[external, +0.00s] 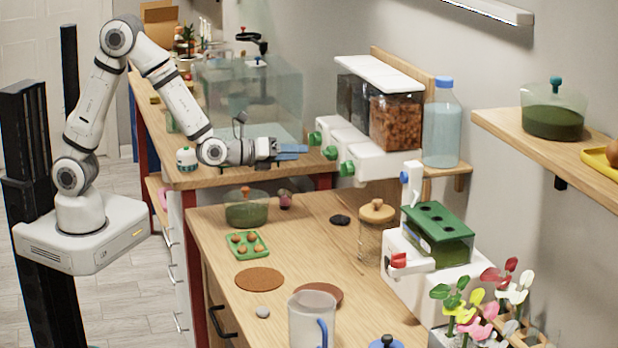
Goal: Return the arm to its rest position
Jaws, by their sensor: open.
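My gripper (291,152) is at the end of my arm in the external view, stretched out to the right over the near end of the back counter. Its blue fingers point right, toward the green knobs of the dispenser (345,150). The fingers look empty. Whether they touch the nearest knob cannot be told from this angle. My arm (94,105) rises from its white base, bends at a high elbow and slopes down to the wrist.
A glass tank (240,85) stands behind my wrist, and a small white-green bottle (187,159) stands to its left. A blue-capped bottle (441,125) stands right of the dispenser.

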